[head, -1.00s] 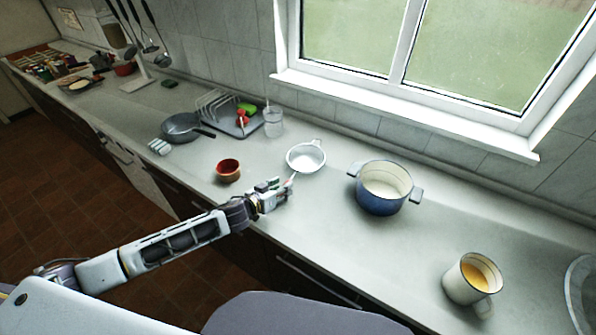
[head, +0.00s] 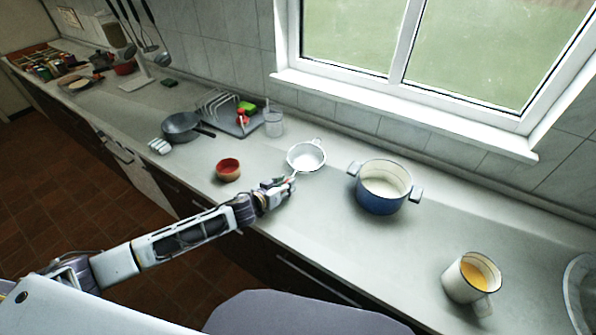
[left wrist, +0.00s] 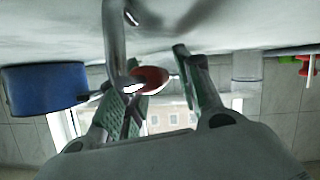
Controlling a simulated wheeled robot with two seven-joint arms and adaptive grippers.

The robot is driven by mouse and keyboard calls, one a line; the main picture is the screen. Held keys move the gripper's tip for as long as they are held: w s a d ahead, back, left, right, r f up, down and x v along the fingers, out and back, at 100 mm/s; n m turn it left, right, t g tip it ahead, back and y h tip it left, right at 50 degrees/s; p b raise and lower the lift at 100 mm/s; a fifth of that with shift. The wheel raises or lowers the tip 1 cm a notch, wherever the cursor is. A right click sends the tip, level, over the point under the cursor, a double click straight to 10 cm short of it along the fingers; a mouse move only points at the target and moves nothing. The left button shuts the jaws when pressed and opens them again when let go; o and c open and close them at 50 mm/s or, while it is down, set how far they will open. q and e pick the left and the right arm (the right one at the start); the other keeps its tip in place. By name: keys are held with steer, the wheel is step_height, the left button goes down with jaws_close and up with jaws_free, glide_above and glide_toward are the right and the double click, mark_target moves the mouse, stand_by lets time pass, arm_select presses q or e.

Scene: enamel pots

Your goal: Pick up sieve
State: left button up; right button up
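The sieve (head: 306,157) is a white round bowl on the counter, with a small lug at its back. Its thin handle points toward the front edge, to my left gripper (head: 285,184). The gripper is low over the counter, right at the handle's end. In the left wrist view its green-padded fingers (left wrist: 158,82) stand apart, with a reddish oval end (left wrist: 151,79) showing between them. A grey metal bar (left wrist: 115,45) runs down beside the left-hand finger. I cannot tell whether either finger touches the handle. My right gripper is out of view.
A blue pot (head: 380,190) stands just right of the sieve, and a small red-brown bowl (head: 228,171) to its left. A grey pan (head: 182,127), dish rack (head: 232,118) and glass (head: 273,124) are behind left. A mug (head: 462,284) stands front right.

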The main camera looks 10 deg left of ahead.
arm_select(q)
jaws_close()
steer(key=shift+r, duration=0.2)
step_height(320, 180, up, 10)
steer(key=shift+f, duration=0.15)
stand_by(0.5)
stand_by(0.4)
